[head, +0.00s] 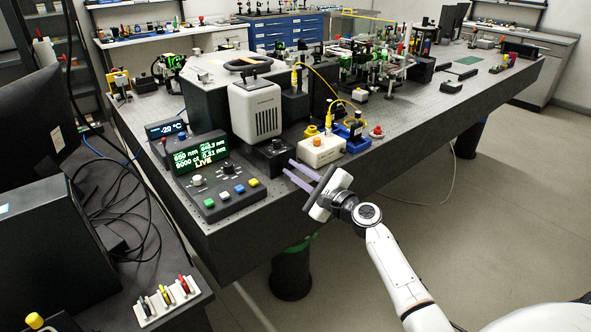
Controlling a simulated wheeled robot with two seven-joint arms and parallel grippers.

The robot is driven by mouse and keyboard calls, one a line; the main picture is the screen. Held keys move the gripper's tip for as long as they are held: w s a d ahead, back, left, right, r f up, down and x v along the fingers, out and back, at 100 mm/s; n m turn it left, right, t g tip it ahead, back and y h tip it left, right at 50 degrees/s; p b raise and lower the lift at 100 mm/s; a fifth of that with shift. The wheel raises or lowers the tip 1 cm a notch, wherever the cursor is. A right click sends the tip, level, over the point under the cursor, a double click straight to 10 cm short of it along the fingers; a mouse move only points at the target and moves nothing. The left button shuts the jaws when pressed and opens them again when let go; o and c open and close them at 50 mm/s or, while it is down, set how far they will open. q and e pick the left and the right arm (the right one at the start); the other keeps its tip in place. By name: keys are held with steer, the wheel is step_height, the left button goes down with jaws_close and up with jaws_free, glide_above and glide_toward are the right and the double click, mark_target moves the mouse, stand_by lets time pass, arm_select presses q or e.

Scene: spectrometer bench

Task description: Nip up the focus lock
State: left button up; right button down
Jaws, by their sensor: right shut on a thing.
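My right gripper (288,167) reaches in from the lower right, over the front edge of the bench. Its two pale purple fingers point left at the low black block (272,156) in front of the white camera-like unit (256,110). A round black knob (277,145) sits on top of this block. The gripper is shut on a small part at the block's front, which I take to be the focus lock; it is too small and covered to make out. My left gripper is not in view.
The control box (228,190) with a lit green display (200,153) and coloured buttons stands left of the gripper. A white box with an orange button (322,150) stands close on the right, with a blue-based device (355,135) beyond. Floor is open at right.

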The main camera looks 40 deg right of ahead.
stand_by(0.4)
steer(key=c, duration=1.7)
jaws_free()
steer(key=shift+c, duration=0.2)
steer(key=shift+s, duration=0.1)
